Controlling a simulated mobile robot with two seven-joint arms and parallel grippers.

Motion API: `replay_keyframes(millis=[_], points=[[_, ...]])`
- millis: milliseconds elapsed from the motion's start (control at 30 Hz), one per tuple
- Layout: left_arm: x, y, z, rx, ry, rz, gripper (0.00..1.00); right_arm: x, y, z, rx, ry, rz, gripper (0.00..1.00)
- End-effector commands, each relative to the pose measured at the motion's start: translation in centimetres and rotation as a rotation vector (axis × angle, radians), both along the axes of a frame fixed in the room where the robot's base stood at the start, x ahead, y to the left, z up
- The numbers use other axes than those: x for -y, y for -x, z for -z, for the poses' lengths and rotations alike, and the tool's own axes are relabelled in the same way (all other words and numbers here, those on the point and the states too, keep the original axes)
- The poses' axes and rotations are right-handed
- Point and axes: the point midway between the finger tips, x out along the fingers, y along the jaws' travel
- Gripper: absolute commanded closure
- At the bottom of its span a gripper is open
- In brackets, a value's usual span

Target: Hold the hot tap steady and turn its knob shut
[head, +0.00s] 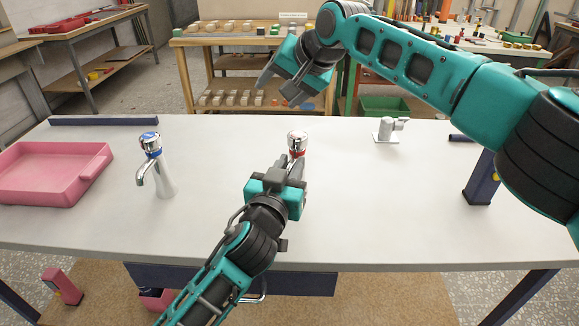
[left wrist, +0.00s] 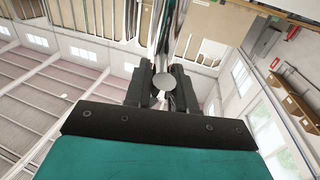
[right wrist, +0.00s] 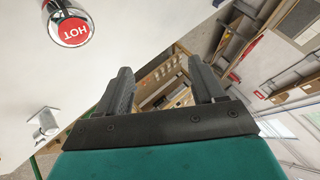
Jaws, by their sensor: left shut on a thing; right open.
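The hot tap (head: 298,140) stands on the white counter, chrome with a red band under its knob. In the right wrist view its knob (right wrist: 68,25) shows a red disc marked HOT at the upper left. My left gripper (head: 290,168) is shut on the tap below the knob and hides most of its body and spout. In the left wrist view the fingers (left wrist: 163,85) close on a chrome part of the tap (left wrist: 166,45). My right gripper (head: 275,85) is open and empty, above and behind the hot tap, apart from the knob.
A blue-banded tap (head: 160,170) stands to the left, by a pink tray (head: 50,172). A small white fixture (head: 388,130) sits at the back right, and a dark blue post (head: 482,178) stands at the right. The counter (head: 370,210) between is clear.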

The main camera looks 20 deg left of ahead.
Motion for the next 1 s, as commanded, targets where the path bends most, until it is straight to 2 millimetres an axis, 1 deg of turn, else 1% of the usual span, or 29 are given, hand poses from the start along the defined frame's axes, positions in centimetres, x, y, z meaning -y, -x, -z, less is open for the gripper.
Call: replay_keyframes(millis=[33,100,200,300,367,467,567,767,967,1000], points=[[0.0,0.0,0.0,0.001,0.000,-0.001,1.00,0.2,0.7,0.1,0.005,0.104,-0.001,0.32],[0.0,0.0,0.0,0.001,0.000,-0.001,1.00,1.0,1.5,0.4,0.006,0.238,0.013,0.32],[0.0,0.0,0.0,0.001,0.000,-0.001,1.00,2.2,2.3,0.3,0.015,0.394,0.048,0.32],[0.0,0.0,0.0,0.001,0.000,-0.001,1.00,3.3,2.8,0.0,0.025,0.504,0.086,0.32],[0.0,0.0,0.0,0.001,0.000,-0.001,1.00,3.8,3.0,-0.2,0.029,0.547,0.104,0.32],[0.0,0.0,0.0,0.001,0.000,-0.001,1.00,4.2,3.1,-0.3,0.033,0.587,0.122,0.32],[0.0,0.0,-0.1,0.001,0.000,0.000,1.00,4.3,3.2,-0.1,0.032,0.597,0.122,0.32],[0.0,0.0,-0.1,0.002,0.000,0.000,1.00,4.0,3.4,1.2,0.029,0.595,0.112,0.32],[0.0,0.0,-0.1,0.002,0.000,0.000,1.00,4.3,3.2,2.4,0.026,0.591,0.125,0.32],[0.0,0.0,-0.1,0.002,0.000,0.000,1.00,4.3,3.2,3.2,0.026,0.593,0.122,0.32]])
